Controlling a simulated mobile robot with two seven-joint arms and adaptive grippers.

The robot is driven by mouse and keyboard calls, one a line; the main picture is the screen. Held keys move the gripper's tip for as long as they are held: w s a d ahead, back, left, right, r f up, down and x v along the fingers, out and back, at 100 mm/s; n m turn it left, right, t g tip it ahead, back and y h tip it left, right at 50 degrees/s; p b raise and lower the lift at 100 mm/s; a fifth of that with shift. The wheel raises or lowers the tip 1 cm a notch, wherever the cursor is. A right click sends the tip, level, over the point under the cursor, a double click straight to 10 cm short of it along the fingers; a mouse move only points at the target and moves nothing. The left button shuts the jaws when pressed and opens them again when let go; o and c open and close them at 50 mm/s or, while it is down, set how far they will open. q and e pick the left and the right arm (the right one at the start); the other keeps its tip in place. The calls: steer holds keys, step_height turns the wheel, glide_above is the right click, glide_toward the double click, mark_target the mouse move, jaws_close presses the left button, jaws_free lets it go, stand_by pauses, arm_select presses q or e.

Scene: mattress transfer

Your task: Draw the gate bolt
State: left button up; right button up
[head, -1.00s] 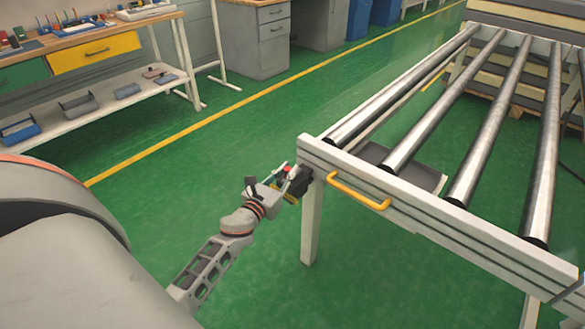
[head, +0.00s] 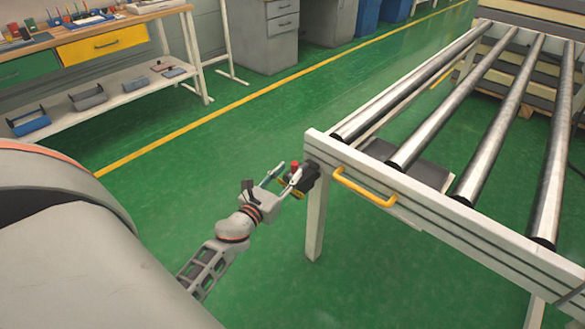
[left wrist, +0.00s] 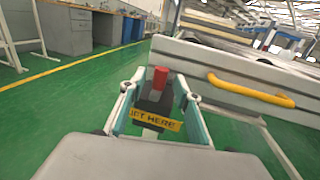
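A dark block with a red knob (left wrist: 160,78) and a yellow label (left wrist: 157,120) sits at the near left corner of the roller table; I take it for the gate bolt. The label's text is only partly readable. In the head view the red knob (head: 295,165) shows beside the table's white corner. My left gripper (head: 283,179) points at this block from the left. In the left wrist view its two fingers (left wrist: 158,98) stand apart on either side of the block, with gaps showing; it is open. My right gripper is not in view.
The roller table's white end beam (head: 430,205) carries a yellow handle (head: 365,188), right of the block. Steel rollers (head: 440,105) run back from it. A workbench (head: 100,35) with a lower shelf stands at the far left. Green floor lies clear between.

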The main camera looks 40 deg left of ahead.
arm_select(q)
steer(key=s+d, duration=0.1)
steer(key=s, duration=0.7)
steer(key=shift+s, duration=0.15)
steer(key=s+d+f+n+g+h+p, duration=0.2)
steer(key=s+d+n, duration=0.7)
steer(key=n, duration=0.6)
steer(key=s+d+f+n+g+h+p, duration=0.2)
steer(key=s+d+f+n+g+p, duration=0.3)
steer(key=s+d+n, duration=0.5)
step_height(320, 180, down, 3)
steer(key=d+n+p, duration=0.1)
steer(key=d+n, duration=0.1)
steer(key=n, duration=0.3)
steer(key=shift+d+r+h, duration=0.15)
steer(key=shift+d+h, duration=0.25)
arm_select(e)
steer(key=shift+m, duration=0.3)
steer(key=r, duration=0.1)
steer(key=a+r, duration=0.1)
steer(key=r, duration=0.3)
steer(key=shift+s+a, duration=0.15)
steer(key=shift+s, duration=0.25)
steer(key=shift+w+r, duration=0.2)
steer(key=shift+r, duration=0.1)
arm_select(q)
steer(key=shift+c, duration=0.6)
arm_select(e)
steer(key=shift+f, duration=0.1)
